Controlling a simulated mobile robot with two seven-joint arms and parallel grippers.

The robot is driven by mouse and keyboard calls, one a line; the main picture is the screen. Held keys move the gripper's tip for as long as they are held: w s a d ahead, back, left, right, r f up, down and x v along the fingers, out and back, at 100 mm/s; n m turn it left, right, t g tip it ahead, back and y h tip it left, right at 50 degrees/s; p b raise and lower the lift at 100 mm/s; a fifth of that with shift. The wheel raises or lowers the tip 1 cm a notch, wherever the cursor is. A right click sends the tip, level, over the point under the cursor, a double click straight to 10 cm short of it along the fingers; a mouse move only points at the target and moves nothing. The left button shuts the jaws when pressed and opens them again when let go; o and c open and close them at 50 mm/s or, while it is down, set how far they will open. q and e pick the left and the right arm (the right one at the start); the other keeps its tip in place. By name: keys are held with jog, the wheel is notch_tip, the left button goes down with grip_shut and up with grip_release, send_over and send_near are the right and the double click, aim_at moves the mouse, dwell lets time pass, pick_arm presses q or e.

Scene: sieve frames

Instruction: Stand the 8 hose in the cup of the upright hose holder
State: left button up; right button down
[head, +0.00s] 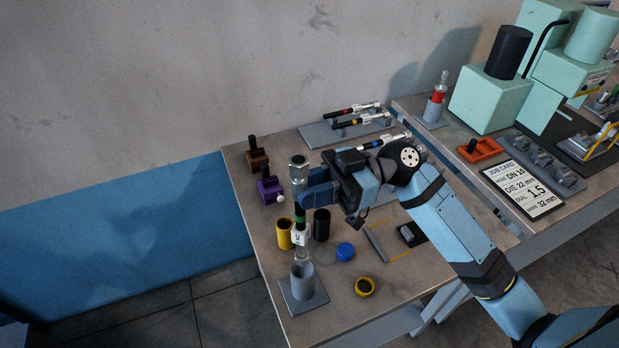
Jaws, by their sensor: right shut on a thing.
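My right gripper (312,196) is shut on the hose (300,238), gripping it at its upper part. The hose stands about upright, with a metal fitting at the top, a dark body, a green band and a white label whose text is too small to read. Its metal lower end meets the mouth of the grey cup of the upright hose holder (303,286) in the picture. I cannot tell whether the end is inside the cup or just above it. The holder stands on a square grey base near the table's front left corner. My left gripper is not in view.
Yellow (284,234) and black (321,225) cylinders stand just behind the holder. Purple (269,188) and brown (257,158) blocks stand farther back. A rack (318,136) holds other hoses at the back.

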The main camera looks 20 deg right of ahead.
aim_at(309, 224)
jog(key=shift+f, duration=0.7)
jog(key=shift+f+b, duration=0.85)
jog(key=shift+b, duration=0.2)
jog(key=shift+f+b, duration=0.9)
jog(key=shift+b, duration=0.15)
notch_tip(309, 224, down, 3)
jog(key=b, duration=0.3)
jog(key=shift+f+b, duration=0.9)
jog(key=shift+b, duration=0.35)
jog(key=c, duration=0.9)
grip_release()
